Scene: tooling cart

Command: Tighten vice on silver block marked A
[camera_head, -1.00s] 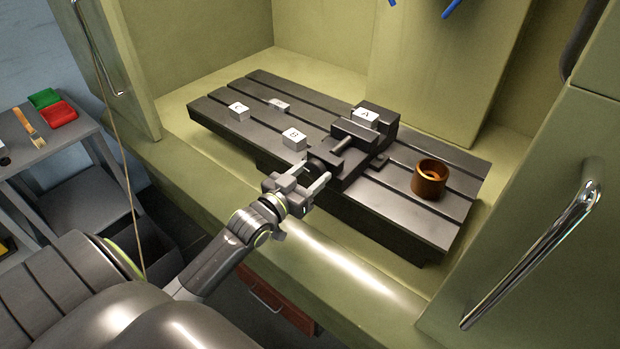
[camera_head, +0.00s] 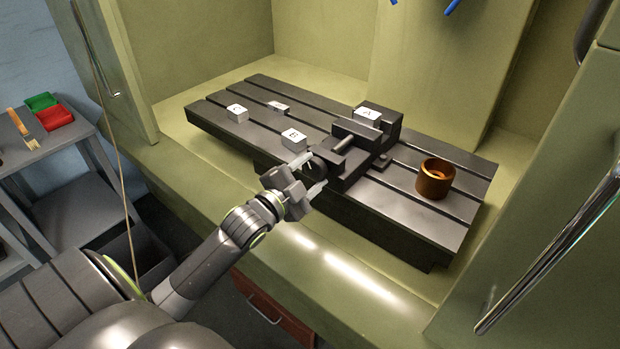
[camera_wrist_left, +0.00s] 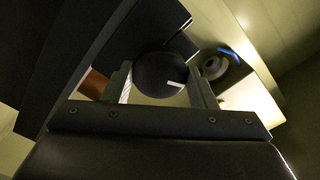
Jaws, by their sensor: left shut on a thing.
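The silver block marked A (camera_head: 367,114) sits in the dark vice (camera_head: 384,122), by its rear jaw and behind the front jaw (camera_head: 356,134). I cannot tell whether both jaws touch it. The vice's round dark knob (camera_head: 318,161) faces the front edge of the slotted table. My left gripper (camera_head: 313,173) is shut on this knob, one finger on each side. In the left wrist view the knob (camera_wrist_left: 160,72) shows between the fingers, with a pale mark on its face. My right gripper is not in view.
Blocks B (camera_head: 293,138) and C (camera_head: 237,113) and another small block (camera_head: 278,107) lie on the slotted table (camera_head: 420,225) to the left. A copper-coloured ring (camera_head: 434,178) stands to the right. A door handle (camera_head: 550,245) is at far right.

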